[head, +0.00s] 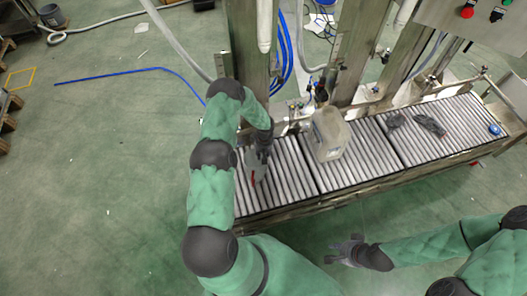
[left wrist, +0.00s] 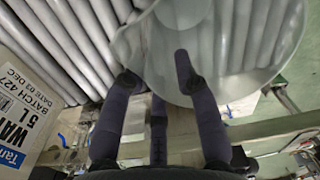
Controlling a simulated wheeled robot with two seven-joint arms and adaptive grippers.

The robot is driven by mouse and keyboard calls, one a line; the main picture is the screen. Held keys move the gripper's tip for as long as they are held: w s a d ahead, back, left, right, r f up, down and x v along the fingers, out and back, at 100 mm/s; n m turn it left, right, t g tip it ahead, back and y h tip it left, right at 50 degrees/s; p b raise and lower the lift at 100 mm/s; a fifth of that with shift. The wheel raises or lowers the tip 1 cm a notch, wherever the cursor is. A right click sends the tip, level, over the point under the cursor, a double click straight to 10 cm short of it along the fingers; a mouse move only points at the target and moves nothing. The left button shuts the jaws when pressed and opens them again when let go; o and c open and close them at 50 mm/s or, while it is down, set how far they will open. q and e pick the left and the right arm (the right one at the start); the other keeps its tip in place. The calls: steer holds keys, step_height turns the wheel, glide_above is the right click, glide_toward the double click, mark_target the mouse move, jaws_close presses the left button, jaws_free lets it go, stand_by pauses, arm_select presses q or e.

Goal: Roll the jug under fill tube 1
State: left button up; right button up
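A translucent jug (head: 328,135) with a pale label stands on the conveyor's rollers, right of my left gripper (head: 262,152). In the left wrist view a printed label (left wrist: 28,110) reading 5 L and BATCH 427 shows at the left edge. My left gripper reaches down over the left roller section, its fingers spread apart. A clear rounded thing (left wrist: 225,45) overlaps its fingertips; I cannot tell whether they touch it. White fill tubes hang at the left (head: 265,28) and right (head: 405,14); no number is readable. My right gripper (head: 341,251) is open and empty before the conveyor.
The roller conveyor (head: 355,165) runs across the scene, with steel posts (head: 248,45) behind it. Dark crumpled things (head: 430,124) and a blue cap (head: 494,129) lie on the right rollers. Blue hose (head: 130,74) lies on the floor at left. The rollers just right of the jug look clear.

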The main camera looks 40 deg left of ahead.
arm_select(q)
steer(key=shift+f+b, duration=0.35)
steer(key=shift+f, duration=1)
jaws_close()
steer(key=shift+w, duration=0.1)
steer(key=w+a+b, duration=0.2)
steer(key=w+b, duration=0.5)
steer(key=w, duration=0.5)
steer(key=shift+w+a, duration=0.35)
